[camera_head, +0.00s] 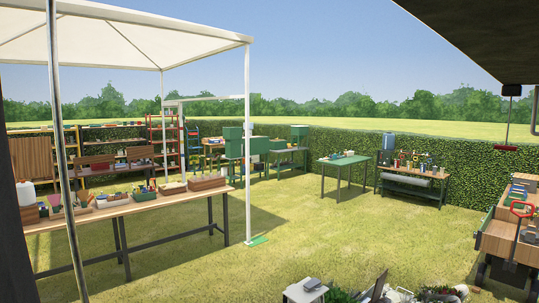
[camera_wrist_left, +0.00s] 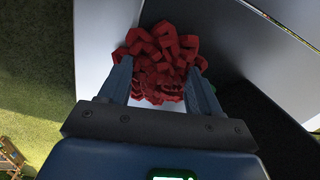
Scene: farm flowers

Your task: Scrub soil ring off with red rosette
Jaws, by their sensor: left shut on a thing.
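The red rosette (camera_wrist_left: 158,45), a bunched red scrubber-like thing, is between the two fingers of my left gripper (camera_wrist_left: 162,82) in the left wrist view. The fingers are shut on its sides. A pale, smooth surface (camera_wrist_left: 95,45) lies behind the rosette; I cannot tell whether the rosette touches it. No soil ring can be made out in either view. In the head view I cannot make out either gripper, and my right gripper is not in view.
A dark, shadowed area (camera_wrist_left: 262,115) and a grey panel (camera_wrist_left: 230,25) are right of the rosette; grass is left. The head view shows a long bench (camera_head: 150,208) at left, a green table (camera_head: 343,161), a workbench (camera_head: 412,174) and open lawn (camera_head: 300,225).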

